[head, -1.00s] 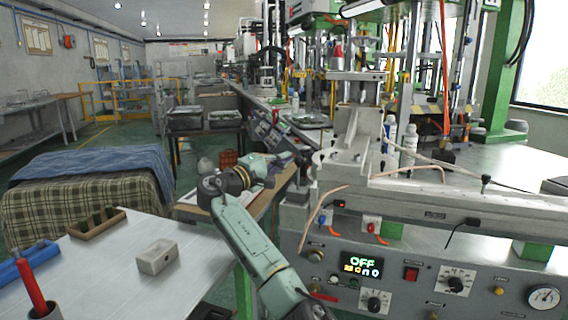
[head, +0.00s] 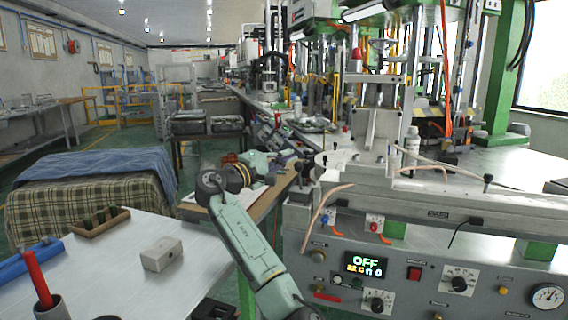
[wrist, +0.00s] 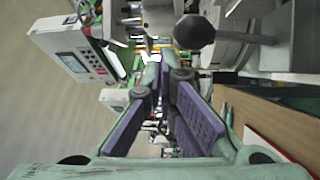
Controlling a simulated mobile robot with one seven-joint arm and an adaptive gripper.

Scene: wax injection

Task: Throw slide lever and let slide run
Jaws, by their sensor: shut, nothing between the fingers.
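The machine slide bed (head: 450,197) runs across the right of the head view, with a pale upright block (head: 378,128) on its left end. A small black-knobbed lever (head: 487,180) stands on the bed at the right. In the wrist view a round black knob on a rod (wrist: 194,31) shows ahead of and right of my fingers; it may be the slide lever. My gripper (wrist: 160,75) is shut and empty, with the knob apart from its fingers. In the head view my gripper (head: 284,160) is small, beside the machine's left end; its fingertips are unclear.
The control panel display (head: 365,264) reads OFF, beside a red switch (head: 414,273) and dials. A white table (head: 120,270) at the left carries a pale block (head: 161,254) and a wooden tray (head: 100,222). A wooden bench (head: 262,208) lies below my gripper.

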